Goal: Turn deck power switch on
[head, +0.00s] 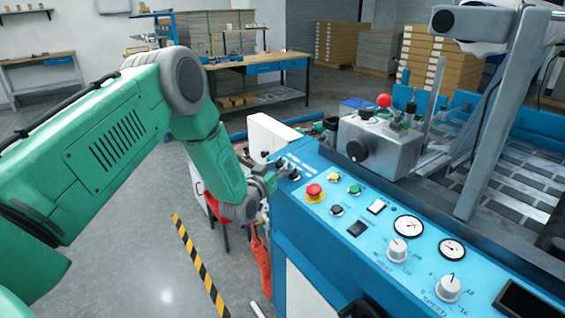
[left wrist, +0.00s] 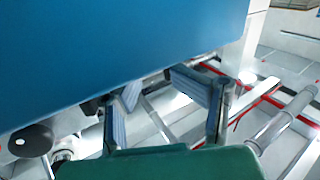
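The blue control panel (head: 325,235) of the machine carries several buttons and switches. Labels are too small to read, so I cannot tell which is the deck power switch. A dark rotary knob (head: 295,174) sits at the panel's far left end, a white rocker (head: 376,206) and a black rocker (head: 357,229) nearer the middle. My left gripper (head: 268,184) is at the panel's left end, close beside the dark knob; contact cannot be told. In the left wrist view its two fingers (left wrist: 167,107) are spread and empty below a large blue surface (left wrist: 120,60). My right gripper is not seen.
A red stop button (head: 314,192) on a yellow base, two gauges (head: 408,226) and grey dials (head: 397,250) share the panel. A grey box with a black knob (head: 375,145) stands behind. Open floor with a striped line (head: 198,265) lies to the left.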

